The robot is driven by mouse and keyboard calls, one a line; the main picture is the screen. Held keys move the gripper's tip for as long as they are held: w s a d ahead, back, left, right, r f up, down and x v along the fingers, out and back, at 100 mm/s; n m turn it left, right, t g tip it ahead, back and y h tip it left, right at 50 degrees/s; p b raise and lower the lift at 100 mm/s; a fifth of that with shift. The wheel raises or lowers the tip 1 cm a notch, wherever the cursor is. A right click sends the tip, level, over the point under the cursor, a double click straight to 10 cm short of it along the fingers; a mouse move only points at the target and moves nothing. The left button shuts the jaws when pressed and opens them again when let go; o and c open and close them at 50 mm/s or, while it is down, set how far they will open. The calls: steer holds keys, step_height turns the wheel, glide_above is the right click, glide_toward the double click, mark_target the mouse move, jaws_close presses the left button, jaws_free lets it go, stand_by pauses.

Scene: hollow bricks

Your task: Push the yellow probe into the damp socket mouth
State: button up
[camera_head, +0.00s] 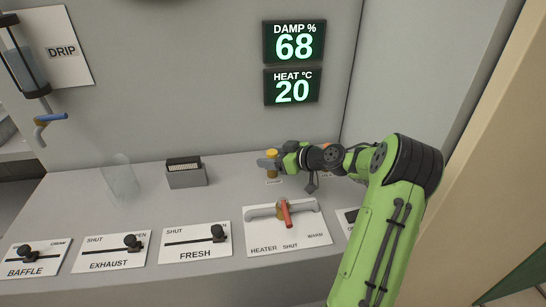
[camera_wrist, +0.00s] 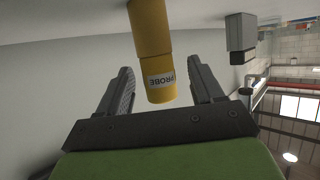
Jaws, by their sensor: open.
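The yellow probe (camera_wrist: 152,50), with a white PROBE label, lies between the two spread fingers of my gripper (camera_wrist: 160,92) in the wrist view, with space on both sides. In the head view the probe's yellow top (camera_head: 271,154) shows above the grey counter at the back, and my gripper (camera_head: 270,164) reaches it from the right. My gripper is open. I cannot make out the damp socket mouth for certain in either view.
A grey box with a dark ribbed top (camera_head: 186,172) and a clear cylinder (camera_head: 121,178) stand left on the counter. Along the front are BAFFLE, EXHAUST and FRESH sliders and a HEATER panel (camera_head: 287,227) with a red lever.

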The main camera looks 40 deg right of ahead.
step_height(320, 180, up, 10)
steer(key=p, duration=0.2)
steer(key=shift+p, duration=0.35)
steer(key=s+a+r+g+h+p, duration=0.1)
steer(key=s+a+r+g+p, duration=0.2)
steer(key=a, duration=0.7)
steer(key=s+a+r+g+h+p, duration=0.1)
steer(key=s+a+r+g, duration=0.15)
steer(key=s+a, duration=0.55)
steer(key=s+a+m+h+p, duration=0.1)
steer(key=s+a+m, duration=0.1)
steer(key=s, duration=0.7)
steer(key=s+a+r+m+g+h+p, duration=0.1)
steer(key=s+a, duration=0.2)
steer(key=s, duration=0.7)
steer(key=shift+a+r+m, duration=0.2)
steer(key=shift+a+m, duration=0.1)
steer(key=shift+m, duration=0.1)
steer(key=shift+s+g, duration=0.15)
steer(key=shift+g, duration=0.1)
